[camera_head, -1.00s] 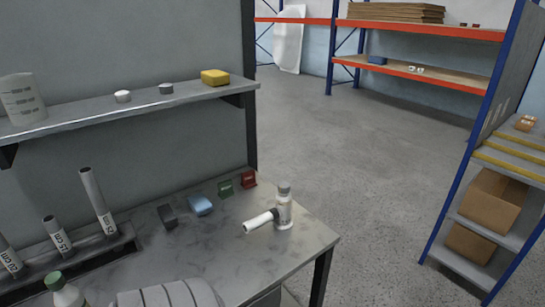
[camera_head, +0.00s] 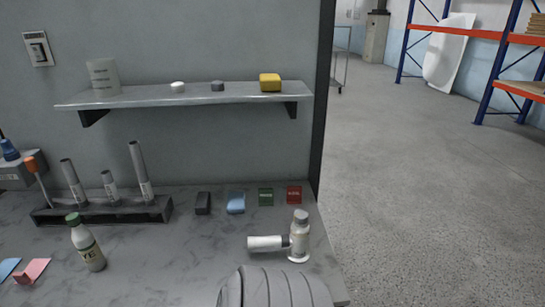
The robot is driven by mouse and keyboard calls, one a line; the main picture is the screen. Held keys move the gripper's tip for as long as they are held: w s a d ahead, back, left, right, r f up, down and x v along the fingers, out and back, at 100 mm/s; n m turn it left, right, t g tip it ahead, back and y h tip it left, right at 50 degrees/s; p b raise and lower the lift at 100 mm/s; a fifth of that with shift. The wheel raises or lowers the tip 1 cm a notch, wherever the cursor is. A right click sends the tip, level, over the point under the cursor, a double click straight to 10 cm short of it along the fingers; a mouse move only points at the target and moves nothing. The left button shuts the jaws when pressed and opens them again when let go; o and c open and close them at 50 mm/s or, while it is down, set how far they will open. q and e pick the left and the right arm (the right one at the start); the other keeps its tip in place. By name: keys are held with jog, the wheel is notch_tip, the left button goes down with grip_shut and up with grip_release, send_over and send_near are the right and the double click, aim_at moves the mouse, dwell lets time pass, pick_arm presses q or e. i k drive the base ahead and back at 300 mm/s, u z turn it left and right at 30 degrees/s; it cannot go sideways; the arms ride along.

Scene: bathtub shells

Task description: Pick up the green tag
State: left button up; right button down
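The green tag (camera_head: 265,197) stands at the back of the grey bench, near its right end. It sits between a blue sponge-like block (camera_head: 236,202) on its left and a red tag (camera_head: 294,195) on its right. A pale, ribbed rounded shape at the bottom edge of the view may be part of my own body; I cannot tell. Neither of my grippers shows.
A white bottle (camera_head: 299,236) with a white cylinder (camera_head: 267,243) beside it stands in front of the tags. A dark block (camera_head: 203,203), a rack of tubes (camera_head: 102,211) and a green-capped bottle (camera_head: 86,243) are to the left. A shelf (camera_head: 190,96) hangs above. Floor at right is clear.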

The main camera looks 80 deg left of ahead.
aim_at(266, 195)
jog(key=u, duration=0.6)
jog(key=i, duration=0.75)
jog(key=u, duration=0.85)
